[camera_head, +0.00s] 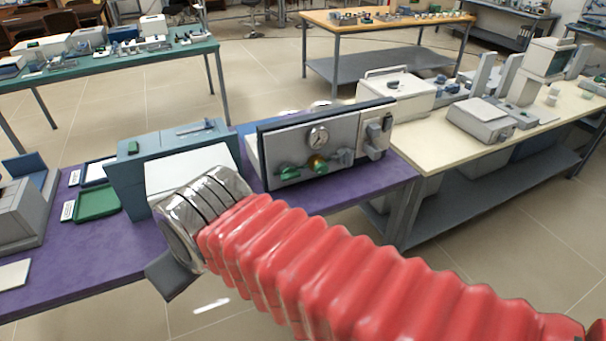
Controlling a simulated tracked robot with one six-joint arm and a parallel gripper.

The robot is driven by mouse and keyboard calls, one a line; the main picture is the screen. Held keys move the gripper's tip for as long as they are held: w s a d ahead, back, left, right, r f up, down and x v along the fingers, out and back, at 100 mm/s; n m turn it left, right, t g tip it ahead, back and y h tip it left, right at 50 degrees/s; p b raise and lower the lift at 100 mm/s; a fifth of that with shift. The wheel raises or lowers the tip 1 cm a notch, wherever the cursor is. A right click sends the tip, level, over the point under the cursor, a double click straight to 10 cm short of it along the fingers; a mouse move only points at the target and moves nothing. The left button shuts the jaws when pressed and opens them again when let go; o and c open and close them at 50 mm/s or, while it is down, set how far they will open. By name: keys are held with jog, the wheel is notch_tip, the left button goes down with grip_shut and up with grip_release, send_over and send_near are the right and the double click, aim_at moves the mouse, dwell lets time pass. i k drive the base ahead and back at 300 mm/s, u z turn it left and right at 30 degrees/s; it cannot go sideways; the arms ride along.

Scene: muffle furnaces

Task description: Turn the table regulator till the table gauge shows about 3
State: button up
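A grey panel (347,149) stands upright on the purple table. A small round gauge (318,137) with a pale face sits in its upper middle; its needle is too small to read. Below the gauge is a brass-coloured regulator (317,163) with green beside it. A green knob (288,171) sits to its left. My arm, in a red ribbed sleeve, crosses the front from the lower right. Its metal-ringed end lies left of the panel and apart from the regulator. My gripper's fingers cannot be made out, so its opening does not show.
A blue-grey box (128,172) stands behind my arm's end, left of the panel. A cream table (435,150) with instruments adjoins at the right. The floor in front is clear.

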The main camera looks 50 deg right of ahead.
aim_at(321, 169)
jog(key=u, duration=0.3)
jog(key=k, duration=1.15)
jog(key=z, duration=0.55)
jog(key=i, duration=1)
jog(key=z, duration=0.1)
